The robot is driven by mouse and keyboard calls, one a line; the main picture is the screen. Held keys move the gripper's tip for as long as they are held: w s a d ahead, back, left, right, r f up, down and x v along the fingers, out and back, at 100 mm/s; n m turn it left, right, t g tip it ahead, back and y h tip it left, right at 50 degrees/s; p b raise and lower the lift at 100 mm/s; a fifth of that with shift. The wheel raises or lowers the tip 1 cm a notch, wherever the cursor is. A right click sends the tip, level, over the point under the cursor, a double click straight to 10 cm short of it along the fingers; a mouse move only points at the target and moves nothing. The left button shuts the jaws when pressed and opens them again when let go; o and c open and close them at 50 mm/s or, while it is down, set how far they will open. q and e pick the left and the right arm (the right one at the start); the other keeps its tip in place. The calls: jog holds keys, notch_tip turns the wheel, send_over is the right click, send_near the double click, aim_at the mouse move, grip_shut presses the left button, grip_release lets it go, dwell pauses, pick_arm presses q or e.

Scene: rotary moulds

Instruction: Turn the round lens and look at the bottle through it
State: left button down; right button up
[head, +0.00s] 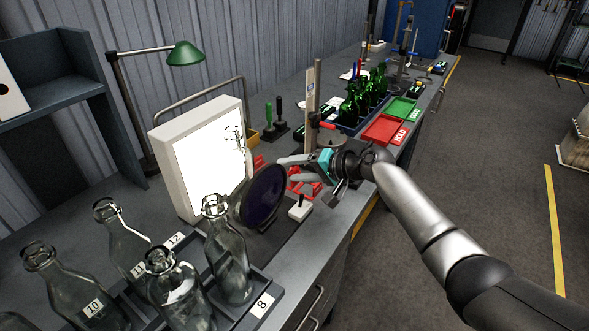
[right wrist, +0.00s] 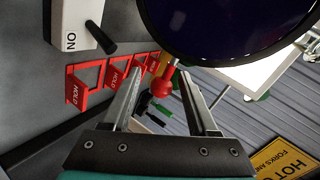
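The round lens (head: 263,194) is a dark, nearly black disc standing upright in front of the lit white panel (head: 205,165). It fills the top of the right wrist view (right wrist: 225,22). A red ball knob (right wrist: 163,88) sits on a short stem at its rim. My right gripper (head: 283,170) is beside the lens, its two fingers apart. In the right wrist view the fingers (right wrist: 160,82) flank the knob, with gaps showing; contact cannot be told. A faint clear bottle outline (head: 234,140) shows against the panel. My left gripper is out of view.
Clear numbered bottles (head: 230,260) stand in a rack at the front left. A white switch box (head: 300,208) and red HOLD tags (right wrist: 88,82) lie near the lens. Green bottles (head: 350,110), a red tray (head: 384,131) and a green tray (head: 402,108) are further back.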

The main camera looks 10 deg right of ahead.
jog(key=shift+d, duration=0.1)
jog(key=p+v, duration=0.2)
jog(key=v, duration=1.3)
jog(key=shift+s, duration=0.1)
